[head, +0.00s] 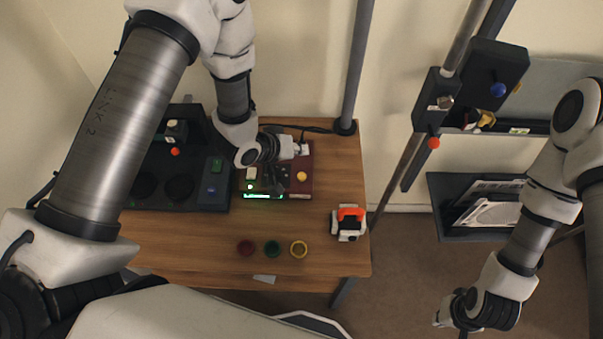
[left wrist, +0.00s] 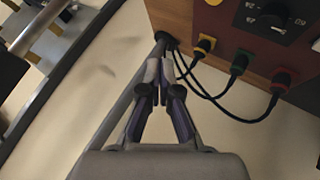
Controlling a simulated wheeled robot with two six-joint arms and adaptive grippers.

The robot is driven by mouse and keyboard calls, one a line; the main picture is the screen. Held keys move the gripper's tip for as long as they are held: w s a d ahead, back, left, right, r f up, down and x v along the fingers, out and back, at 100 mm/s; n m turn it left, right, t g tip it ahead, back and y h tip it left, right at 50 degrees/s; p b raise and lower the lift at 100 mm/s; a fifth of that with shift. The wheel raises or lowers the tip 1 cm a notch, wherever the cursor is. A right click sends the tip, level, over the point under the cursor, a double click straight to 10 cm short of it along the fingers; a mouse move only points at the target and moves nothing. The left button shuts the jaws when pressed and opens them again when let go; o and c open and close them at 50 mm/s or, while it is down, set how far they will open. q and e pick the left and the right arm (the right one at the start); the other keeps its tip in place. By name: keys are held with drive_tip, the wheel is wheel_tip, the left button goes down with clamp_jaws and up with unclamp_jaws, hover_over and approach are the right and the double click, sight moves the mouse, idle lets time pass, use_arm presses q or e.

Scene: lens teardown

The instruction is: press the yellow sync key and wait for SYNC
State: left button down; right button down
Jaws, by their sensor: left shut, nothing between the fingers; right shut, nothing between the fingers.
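A dark red control box (head: 294,187) stands at the back of the wooden table. A round yellow key (head: 302,176) shows on the right of its top. A green display strip (head: 263,196) is lit along its front, its text too small to read. My left gripper (head: 280,183) is shut and empty over the box, just left of the yellow key; I cannot tell whether it touches the box. My right gripper (head: 452,322) is shut and empty, low at the right, away from the table.
A black unit (head: 203,200) stands left of the box. Red, green and yellow rings (head: 299,249) lie at the table's front. An orange-and-white device (head: 349,222) sits at the right edge. Cables with coloured plugs (left wrist: 238,62) leave the box. A post (head: 356,70) rises behind.

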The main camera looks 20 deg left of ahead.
sight(300, 177)
use_arm(q)
wheel_tip(300, 177, down, 8)
drive_tip(key=b, duration=0.6)
drive_tip(key=shift+f+b, duration=0.35)
drive_tip(key=shift+f, duration=0.15)
idle(0.7)
drive_tip(key=shift+f, duration=0.3)
drive_tip(key=shift+f+b, duration=0.4)
drive_tip(key=shift+b, duration=0.1)
idle(0.4)
drive_tip(key=shift+r+p, duration=0.75)
drive_tip(key=shift+r, duration=0.15)
